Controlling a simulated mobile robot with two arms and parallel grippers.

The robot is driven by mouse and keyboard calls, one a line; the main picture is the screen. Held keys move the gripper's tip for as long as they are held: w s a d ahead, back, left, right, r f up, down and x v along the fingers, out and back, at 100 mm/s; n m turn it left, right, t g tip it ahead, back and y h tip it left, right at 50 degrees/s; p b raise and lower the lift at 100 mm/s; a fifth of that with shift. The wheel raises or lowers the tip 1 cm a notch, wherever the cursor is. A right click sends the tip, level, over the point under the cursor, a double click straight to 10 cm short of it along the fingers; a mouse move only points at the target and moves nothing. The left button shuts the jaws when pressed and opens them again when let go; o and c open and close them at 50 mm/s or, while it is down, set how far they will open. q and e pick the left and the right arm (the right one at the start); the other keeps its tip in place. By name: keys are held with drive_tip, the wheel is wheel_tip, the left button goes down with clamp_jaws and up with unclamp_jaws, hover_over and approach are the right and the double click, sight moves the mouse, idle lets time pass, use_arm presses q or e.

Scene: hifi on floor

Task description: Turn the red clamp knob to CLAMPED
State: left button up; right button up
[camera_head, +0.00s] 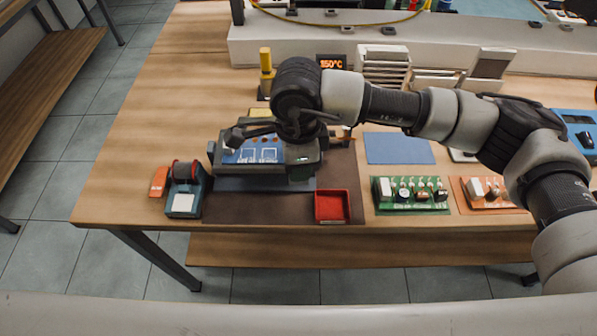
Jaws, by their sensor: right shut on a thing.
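My right arm reaches in from the right, and its dark gripper (292,132) is down at the grey test fixture (305,172) with a blue panel (250,152). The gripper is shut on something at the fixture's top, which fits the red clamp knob. The hand hides the knob, so I cannot see its colour, its angle or any CLAMPED marking. My left gripper is out of view.
On the bench, a blue device with a dark red roll (184,190) stands left of the fixture. A red tray (332,206) sits in front. A green board (410,194) and an orange board (484,193) lie to the right. A yellow-topped post (266,62) stands behind.

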drive_tip(key=shift+m+b, duration=1.7)
drive_tip(key=shift+m, duration=0.2)
drive_tip(key=o, duration=0.9)
drive_tip(key=r, duration=1.1)
drive_tip(key=shift+w+b, duration=0.25)
drive_tip(key=shift+b, duration=0.15)
drive_tip(key=shift+f, duration=0.1)
